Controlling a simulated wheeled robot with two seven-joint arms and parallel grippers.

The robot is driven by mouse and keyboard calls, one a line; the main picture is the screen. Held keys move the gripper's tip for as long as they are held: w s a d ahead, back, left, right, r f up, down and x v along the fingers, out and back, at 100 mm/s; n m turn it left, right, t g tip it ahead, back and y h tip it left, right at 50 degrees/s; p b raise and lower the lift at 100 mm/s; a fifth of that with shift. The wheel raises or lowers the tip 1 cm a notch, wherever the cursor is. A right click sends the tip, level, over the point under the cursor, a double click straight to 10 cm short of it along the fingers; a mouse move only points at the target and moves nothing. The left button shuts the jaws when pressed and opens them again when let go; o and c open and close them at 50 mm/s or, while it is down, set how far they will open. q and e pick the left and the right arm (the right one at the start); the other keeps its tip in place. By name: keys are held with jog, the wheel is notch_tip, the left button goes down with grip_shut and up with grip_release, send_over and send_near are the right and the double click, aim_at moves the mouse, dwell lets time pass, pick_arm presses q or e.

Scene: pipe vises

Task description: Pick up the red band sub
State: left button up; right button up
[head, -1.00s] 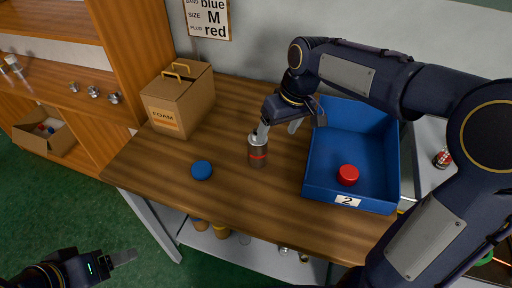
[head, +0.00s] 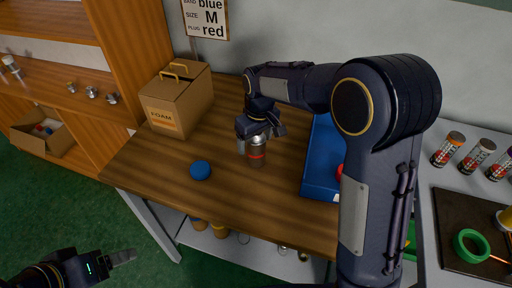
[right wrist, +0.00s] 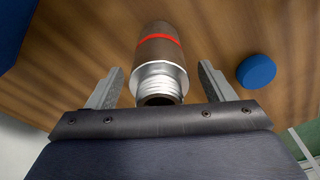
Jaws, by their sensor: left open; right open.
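The red band sub (head: 257,156) stands upright on the wooden table in the head view. It is a dark grey cylinder with a red band and a silver threaded top. It also shows in the right wrist view (right wrist: 160,60), between the fingers. My right gripper (head: 257,141) is open at its upper end, with one finger on each side and visible gaps in the right wrist view (right wrist: 160,82). My left gripper (head: 122,257) is at the lower left of the head view, open, over the floor and away from the table.
A blue cap (head: 200,170) lies left of the sub. A cardboard FOAM box (head: 178,101) stands at the back left. A blue bin (head: 321,170) is to the right, partly hidden by my right arm. Several labelled cylinders (head: 477,155) stand on the right-hand bench.

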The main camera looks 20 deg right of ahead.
jog(key=c, duration=1.3)
jog(key=shift+c, duration=0.8)
jog(key=shift+r, duration=0.1)
